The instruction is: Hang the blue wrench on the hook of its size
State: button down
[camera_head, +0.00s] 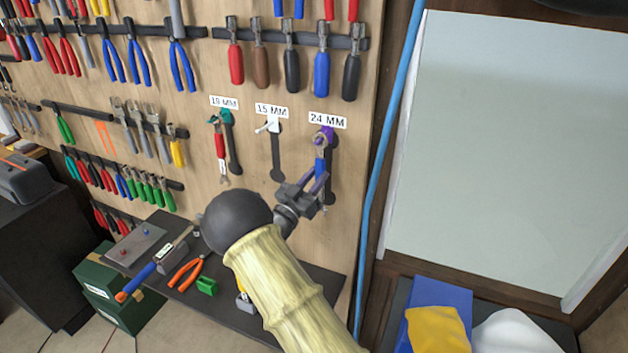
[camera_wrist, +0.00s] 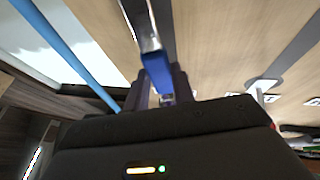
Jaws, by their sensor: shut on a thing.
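The blue wrench (camera_head: 320,164) is upright in front of the board, its top end at the purple hook (camera_head: 325,135) under the 24 MM label (camera_head: 328,121). I cannot tell whether its ring is around the hook or only in front of it. My gripper (camera_head: 313,186) is shut on its lower part; the blue handle also shows between the fingers in the wrist view (camera_wrist: 157,70). The white hook (camera_head: 267,126) under the 15 MM label (camera_head: 271,111) is empty. A red wrench (camera_head: 220,145) hangs at the teal hook (camera_head: 224,117) at the left label, which is hard to read.
A dark shelf (camera_head: 228,303) below holds a blue-handled tool (camera_head: 140,280), orange pliers (camera_head: 185,272) and a green block (camera_head: 207,286). Screwdrivers and pliers hang on racks above and left. A blue vertical pipe (camera_head: 385,150) stands close right of the board.

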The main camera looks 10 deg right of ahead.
dwell(0.4)
jog(key=c, duration=1.1)
grip_release()
jog(key=shift+s+f, duration=0.1)
jog(key=shift+s+a+f+b, duration=0.15)
jog(key=shift+a+f+b, duration=0.05)
jog(key=shift+a+b, duration=0.1)
jog(key=b+v, duration=0.7)
jog(key=v, duration=0.9)
jog(key=shift+a, duration=0.15)
jog(key=shift+s, duration=0.15)
